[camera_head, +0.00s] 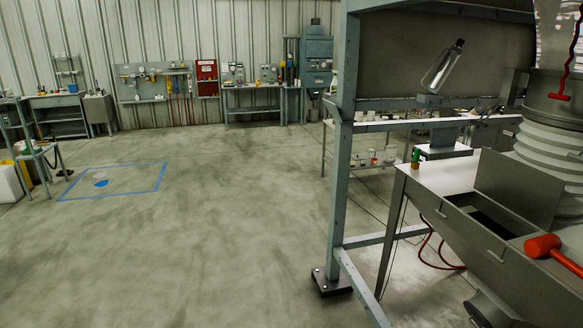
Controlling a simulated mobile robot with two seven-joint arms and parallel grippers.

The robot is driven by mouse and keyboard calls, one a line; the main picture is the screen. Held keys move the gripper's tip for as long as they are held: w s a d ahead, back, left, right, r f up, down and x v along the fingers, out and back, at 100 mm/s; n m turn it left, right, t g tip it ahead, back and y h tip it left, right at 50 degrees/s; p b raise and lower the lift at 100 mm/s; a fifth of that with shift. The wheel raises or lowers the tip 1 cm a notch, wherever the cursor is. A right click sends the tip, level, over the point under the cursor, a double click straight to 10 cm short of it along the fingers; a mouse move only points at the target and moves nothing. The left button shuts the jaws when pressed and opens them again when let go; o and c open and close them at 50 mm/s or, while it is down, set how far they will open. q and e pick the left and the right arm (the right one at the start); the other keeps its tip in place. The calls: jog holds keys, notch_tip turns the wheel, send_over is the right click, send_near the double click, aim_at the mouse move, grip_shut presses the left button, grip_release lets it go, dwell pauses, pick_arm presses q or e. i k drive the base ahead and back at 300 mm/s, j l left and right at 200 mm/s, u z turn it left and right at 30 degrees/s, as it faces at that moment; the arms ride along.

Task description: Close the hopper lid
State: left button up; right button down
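The hopper (428,197) is a grey metal bin at the right. Its grey lid panel (518,190) stands raised and tilted back behind a dark opening (482,212) in the hopper top. The opening is uncovered, and its inside is too dark to make out. A small handle shows on the hopper's front face. Neither of my grippers is in view.
A red mallet (545,245) lies on the hopper right of the opening. A grey-green frame post (340,170) stands left of the hopper, with a foot on the floor. A ribbed grey spout (548,140) rises behind the lid.

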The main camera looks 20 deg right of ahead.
aim_at(532, 193)
jog(key=i+z, duration=0.45)
jog(key=i, duration=0.25)
jog(key=i+j+z, duration=0.1)
jog(key=i+z, duration=0.35)
jog(key=i, duration=0.2)
